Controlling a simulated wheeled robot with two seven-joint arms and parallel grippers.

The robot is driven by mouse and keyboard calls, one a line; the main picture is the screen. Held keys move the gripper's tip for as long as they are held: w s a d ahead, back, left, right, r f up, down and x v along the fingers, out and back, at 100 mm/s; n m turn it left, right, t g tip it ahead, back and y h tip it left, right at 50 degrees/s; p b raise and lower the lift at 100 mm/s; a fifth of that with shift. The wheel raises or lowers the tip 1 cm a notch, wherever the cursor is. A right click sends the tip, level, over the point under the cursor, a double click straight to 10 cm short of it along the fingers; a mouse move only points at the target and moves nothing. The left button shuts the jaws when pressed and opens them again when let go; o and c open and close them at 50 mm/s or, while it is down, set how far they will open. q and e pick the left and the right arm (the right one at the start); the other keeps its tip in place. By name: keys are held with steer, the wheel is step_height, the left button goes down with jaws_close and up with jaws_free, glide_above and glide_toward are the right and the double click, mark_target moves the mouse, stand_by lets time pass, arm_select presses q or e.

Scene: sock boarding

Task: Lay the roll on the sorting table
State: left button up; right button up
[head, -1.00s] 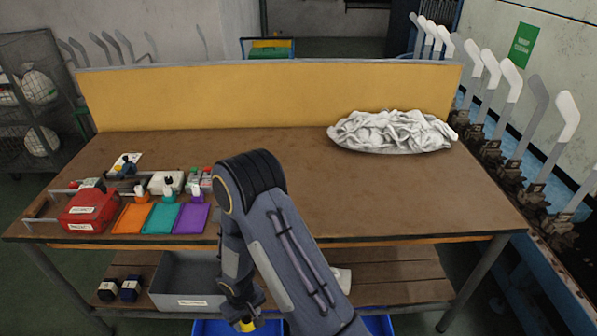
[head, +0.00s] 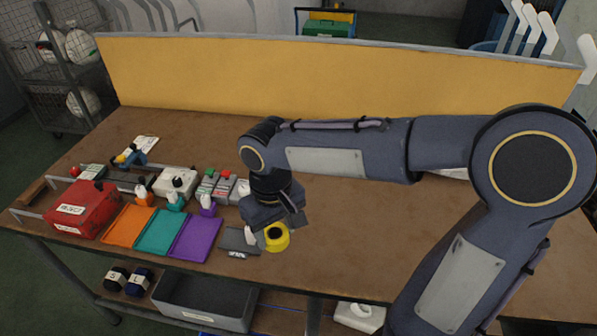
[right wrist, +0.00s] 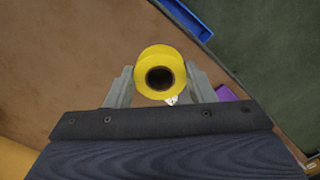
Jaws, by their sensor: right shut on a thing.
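The yellow roll (head: 276,237) is over the front part of the brown sorting table (head: 340,262), right of the purple tray. My right gripper (head: 262,236) points down and is shut on the roll. In the right wrist view, the roll (right wrist: 160,75) sits between the two fingers, with its dark core hole facing the camera. The table top (right wrist: 75,60) shows behind it. I cannot tell whether the roll touches the table or hangs just above it. My left gripper is not in view.
Orange (head: 128,226), teal (head: 160,231) and purple (head: 195,237) trays lie left of the roll. A red box (head: 84,207) stands farther left. A small dark grey piece (head: 238,240) with a white label lies beside the roll. Open table top shows right of the roll.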

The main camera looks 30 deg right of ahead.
steer(key=shift+d+r, duration=0.2)
steer(key=shift+r, duration=0.05)
steer(key=shift+w+d, duration=0.1)
steer(key=shift+d, duration=0.3)
steer(key=w+d+f, duration=0.1)
steer(key=d+f, duration=0.3)
steer(key=d, duration=0.4)
glide_above(325, 240)
steer(key=a, duration=0.1)
step_height(325, 240, down, 4)
steer(key=shift+f, duration=0.2)
steer(key=shift+d+f, duration=0.15)
steer(key=shift+f, duration=0.05)
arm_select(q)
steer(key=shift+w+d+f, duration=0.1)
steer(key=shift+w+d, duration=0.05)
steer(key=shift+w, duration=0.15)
arm_select(e)
steer(key=shift+d+f, duration=0.2)
steer(key=shift+f, duration=0.8)
steer(key=shift+d+f, duration=0.2)
steer(key=shift+f, duration=0.8)
steer(key=shift+f, duration=0.1)
